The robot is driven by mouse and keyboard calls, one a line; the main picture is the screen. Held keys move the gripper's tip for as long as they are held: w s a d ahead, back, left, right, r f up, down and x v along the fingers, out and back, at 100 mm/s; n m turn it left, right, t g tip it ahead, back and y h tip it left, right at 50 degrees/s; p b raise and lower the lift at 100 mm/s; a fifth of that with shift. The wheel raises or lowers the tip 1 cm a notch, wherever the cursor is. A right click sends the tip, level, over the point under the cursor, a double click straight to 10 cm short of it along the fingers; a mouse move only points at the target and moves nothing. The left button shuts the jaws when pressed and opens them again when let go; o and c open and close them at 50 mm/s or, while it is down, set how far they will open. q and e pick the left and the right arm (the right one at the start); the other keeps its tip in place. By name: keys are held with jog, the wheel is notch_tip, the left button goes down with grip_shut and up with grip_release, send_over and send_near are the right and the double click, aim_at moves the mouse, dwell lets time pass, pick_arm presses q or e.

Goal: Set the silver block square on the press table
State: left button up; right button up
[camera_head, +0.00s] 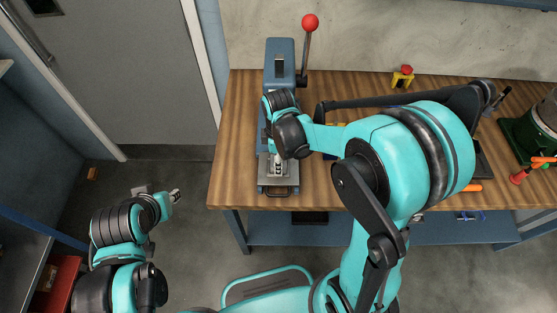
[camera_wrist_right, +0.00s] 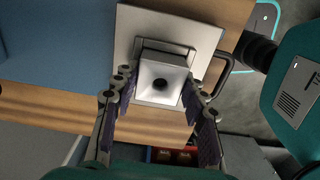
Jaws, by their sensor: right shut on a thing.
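The silver block (camera_wrist_right: 173,93) is a pale metal block with a dark round hole in its face, seen in the right wrist view. My right gripper (camera_wrist_right: 158,86) is shut on it, one finger on each side. The block lies over the pale square plate of the press table (camera_wrist_right: 127,35), its edges roughly in line with the plate's. I cannot tell whether it touches the plate. In the head view my right gripper (camera_head: 278,167) is over the press table (camera_head: 265,183), partly hiding it. My left gripper (camera_head: 175,196) hangs left of the bench; its jaws are too small to read.
The blue press (camera_head: 280,52) stands behind the table, with a red-knobbed lever (camera_head: 309,24) at its right. A yellow stand with a red button (camera_head: 403,76) and a green machine (camera_head: 530,135) are farther right. The wooden bench (camera_head: 235,140) is clear left of the press.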

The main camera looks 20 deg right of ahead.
dwell(0.4)
jog(key=o, duration=1.8)
jog(key=shift+r, duration=0.1)
jog(key=shift+r+p, duration=2.25)
jog(key=shift+r, duration=0.65)
